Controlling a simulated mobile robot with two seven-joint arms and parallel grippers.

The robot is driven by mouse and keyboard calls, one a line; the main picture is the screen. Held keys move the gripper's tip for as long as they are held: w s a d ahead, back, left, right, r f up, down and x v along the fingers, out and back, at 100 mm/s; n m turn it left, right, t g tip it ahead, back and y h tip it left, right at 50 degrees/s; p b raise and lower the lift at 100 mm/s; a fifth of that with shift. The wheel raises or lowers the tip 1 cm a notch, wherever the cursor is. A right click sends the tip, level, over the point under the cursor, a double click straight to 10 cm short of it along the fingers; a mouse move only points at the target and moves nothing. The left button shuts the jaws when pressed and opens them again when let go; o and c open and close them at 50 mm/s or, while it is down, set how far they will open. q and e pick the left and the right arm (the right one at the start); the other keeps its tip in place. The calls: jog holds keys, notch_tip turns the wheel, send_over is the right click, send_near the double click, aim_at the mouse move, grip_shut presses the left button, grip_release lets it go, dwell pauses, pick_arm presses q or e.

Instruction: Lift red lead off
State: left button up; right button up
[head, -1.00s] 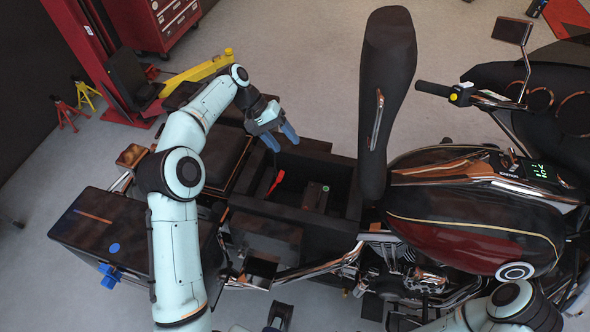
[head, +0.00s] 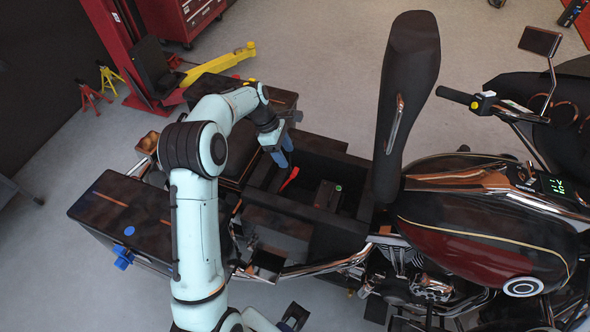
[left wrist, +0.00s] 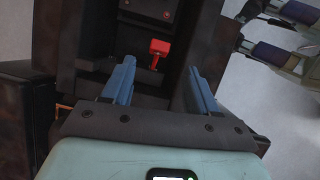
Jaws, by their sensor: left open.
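The red lead (head: 289,179) shows as a short red strip inside the open compartment (head: 262,196) under the raised seat. In the left wrist view the red lead (left wrist: 158,47) has a wide red head and a narrow stem, just beyond and between the fingers. My left gripper (head: 281,159) is open and empty, with blue fingers pointing down at the compartment's far-left edge, close to the lead. It also shows in the left wrist view (left wrist: 161,68). My right gripper is not visible.
The raised seat (head: 407,100) stands upright right of the compartment. The motorcycle tank (head: 480,225) lies further right. A dark side case (head: 120,218) is at the left. A yellow lift arm (head: 220,64) and red post are behind. Open floor lies at the back.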

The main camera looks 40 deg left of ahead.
aim_at(294, 170)
pick_arm(q)
jog(key=x, duration=0.8)
jog(key=shift+d+f, duration=0.1)
jog(key=shift+f, duration=0.05)
grip_shut()
